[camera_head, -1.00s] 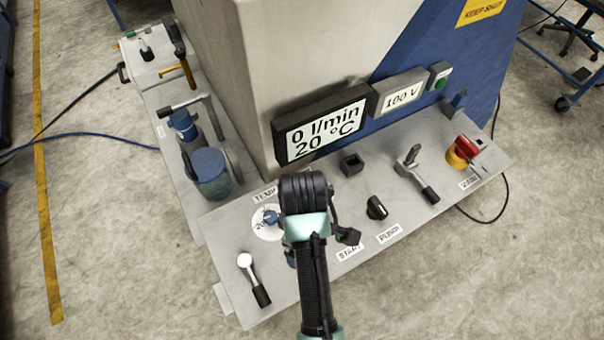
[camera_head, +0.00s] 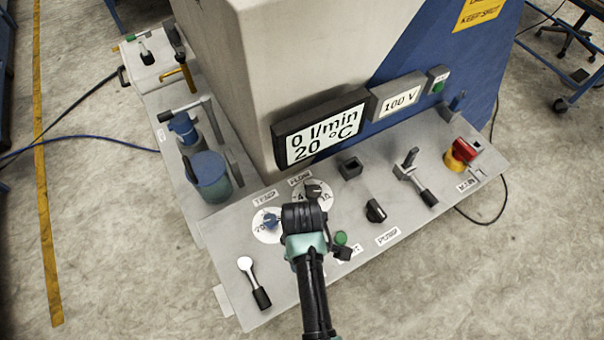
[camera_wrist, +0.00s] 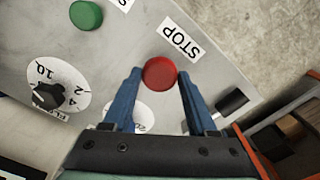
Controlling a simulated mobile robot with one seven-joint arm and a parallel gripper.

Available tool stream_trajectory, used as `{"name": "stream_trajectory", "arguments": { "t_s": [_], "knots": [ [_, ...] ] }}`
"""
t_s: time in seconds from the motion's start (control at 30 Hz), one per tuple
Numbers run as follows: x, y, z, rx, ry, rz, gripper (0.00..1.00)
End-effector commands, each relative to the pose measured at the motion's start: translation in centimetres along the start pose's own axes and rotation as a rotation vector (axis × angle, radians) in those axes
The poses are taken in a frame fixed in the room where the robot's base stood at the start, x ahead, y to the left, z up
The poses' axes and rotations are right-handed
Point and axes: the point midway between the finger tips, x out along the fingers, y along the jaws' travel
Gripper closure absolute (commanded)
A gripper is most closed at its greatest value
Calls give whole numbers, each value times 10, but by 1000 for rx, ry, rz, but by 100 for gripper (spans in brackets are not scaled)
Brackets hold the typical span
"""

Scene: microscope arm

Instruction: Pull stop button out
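The red round stop button (camera_wrist: 160,73) shows in the wrist view, beside the white STOP label (camera_wrist: 180,38). My gripper (camera_wrist: 157,76) is open. Its two blue fingers stand on either side of the button, with the tips near its edges. I cannot tell whether either finger touches it. In the head view my arm hides the stop button, and the fingers of my gripper are hidden beneath the dark wrist (camera_head: 304,216).
A green start button (camera_wrist: 86,15) and a flow dial (camera_wrist: 52,93) are near the gripper. In the head view a temp dial (camera_head: 268,224), a pump knob (camera_head: 376,210) and a lever with a black grip (camera_head: 255,282) surround the arm on the grey panel.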

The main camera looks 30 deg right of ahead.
Motion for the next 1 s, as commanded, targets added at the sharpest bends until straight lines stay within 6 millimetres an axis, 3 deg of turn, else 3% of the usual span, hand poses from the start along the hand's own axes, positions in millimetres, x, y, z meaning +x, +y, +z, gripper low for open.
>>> {"name": "stream_trajectory", "arguments": {
  "t_s": [0.03,0.3,0.6,1.0],
  "knots": [
    [0,0,0,0,0,0,53],
    [0,0,0,0,0,0,100],
    [-1,0,0,0,0,-1,100],
    [-18,0,0,1,0,0,100]
  ]
}}
